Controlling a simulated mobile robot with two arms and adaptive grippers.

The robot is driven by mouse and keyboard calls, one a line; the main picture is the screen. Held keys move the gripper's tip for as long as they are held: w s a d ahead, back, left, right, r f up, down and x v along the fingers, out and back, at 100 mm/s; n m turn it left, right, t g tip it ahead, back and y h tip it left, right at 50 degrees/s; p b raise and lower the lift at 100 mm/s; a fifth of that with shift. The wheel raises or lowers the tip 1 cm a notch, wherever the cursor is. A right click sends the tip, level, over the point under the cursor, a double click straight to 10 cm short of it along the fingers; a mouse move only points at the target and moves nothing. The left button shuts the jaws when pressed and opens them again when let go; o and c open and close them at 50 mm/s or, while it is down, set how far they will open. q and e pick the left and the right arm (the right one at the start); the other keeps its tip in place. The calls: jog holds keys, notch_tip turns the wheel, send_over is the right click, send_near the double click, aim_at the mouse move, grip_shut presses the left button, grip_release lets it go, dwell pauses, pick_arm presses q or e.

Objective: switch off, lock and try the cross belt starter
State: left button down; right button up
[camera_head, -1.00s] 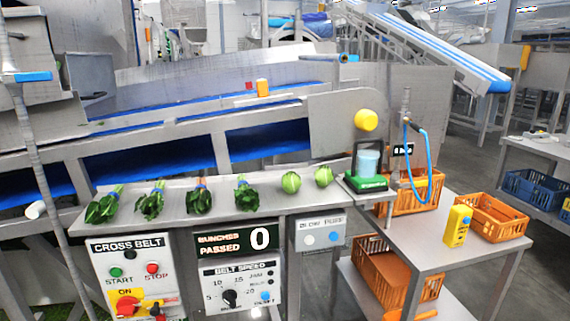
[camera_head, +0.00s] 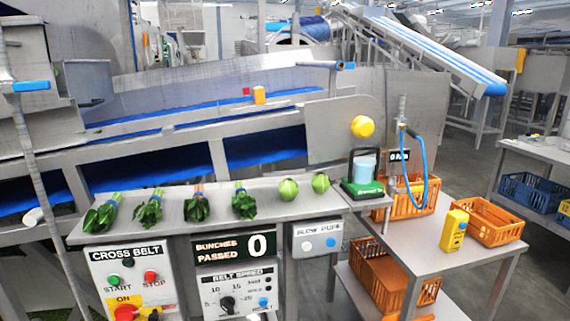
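The cross belt starter (camera_head: 128,268) is a light panel at the lower left, below the shelf edge. It has a green START button (camera_head: 114,281), a red STOP button (camera_head: 151,277) and, below them, a red rotary switch (camera_head: 125,313) on a yellow plate. The switch is cut off by the bottom edge of the picture, so its position and any lock on it cannot be told. Neither of my grippers shows in the head view.
A shelf (camera_head: 270,206) above the panels carries several green bunches (camera_head: 148,210) and two round green heads (camera_head: 288,190). A counter panel (camera_head: 234,246) reads 0. A side table (camera_head: 405,245) on the right holds a yellow bottle (camera_head: 454,230) and an orange crate (camera_head: 490,222).

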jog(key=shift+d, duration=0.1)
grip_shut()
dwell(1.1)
